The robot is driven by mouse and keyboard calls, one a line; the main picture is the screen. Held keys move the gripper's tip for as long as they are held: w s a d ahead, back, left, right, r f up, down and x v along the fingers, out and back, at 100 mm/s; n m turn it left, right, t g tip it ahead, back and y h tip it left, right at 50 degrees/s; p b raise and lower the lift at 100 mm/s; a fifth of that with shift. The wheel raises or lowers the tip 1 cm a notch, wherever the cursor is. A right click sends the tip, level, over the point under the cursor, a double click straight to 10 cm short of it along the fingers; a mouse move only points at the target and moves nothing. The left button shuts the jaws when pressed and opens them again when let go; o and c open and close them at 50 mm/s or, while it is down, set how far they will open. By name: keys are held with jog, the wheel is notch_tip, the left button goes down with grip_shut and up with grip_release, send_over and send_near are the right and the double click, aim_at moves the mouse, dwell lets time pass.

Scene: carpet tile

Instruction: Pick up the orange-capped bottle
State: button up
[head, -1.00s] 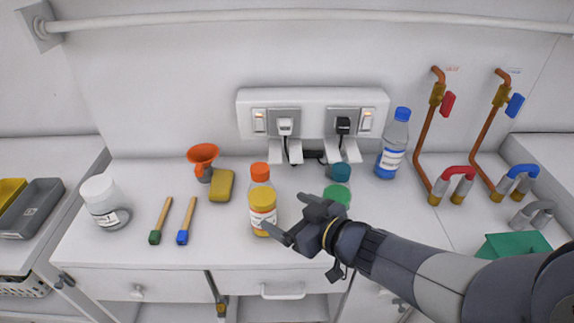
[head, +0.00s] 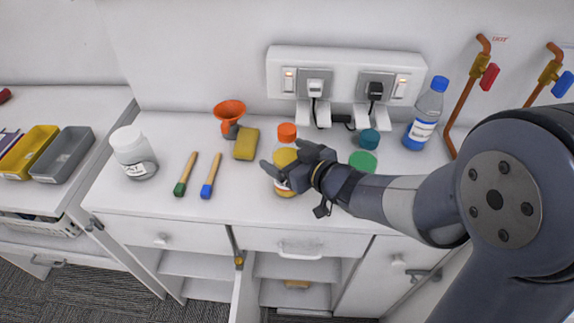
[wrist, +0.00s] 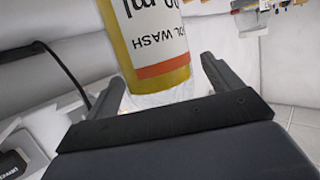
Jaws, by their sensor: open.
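The orange-capped bottle (head: 285,157) stands upright on the white counter, with yellow liquid and a white label. My gripper (head: 280,165) is open at the bottle's body, below the cap, and hides part of the label. In the wrist view the bottle (wrist: 157,40) appears upside down, with "WASH" on its label, between the two spread fingers of my gripper (wrist: 160,62). Clear space shows on both sides of it, wider on the left. The cap is outside the wrist view.
A green disc (head: 363,161) and teal-capped container (head: 369,139) sit right of the bottle. A blue-capped bottle (head: 424,118) stands at the back right.

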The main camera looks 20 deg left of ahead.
jog(key=shift+x, duration=0.95)
jog(key=shift+c, duration=0.6)
jog(key=shift+r, duration=0.15)
jog(key=c, duration=1.3)
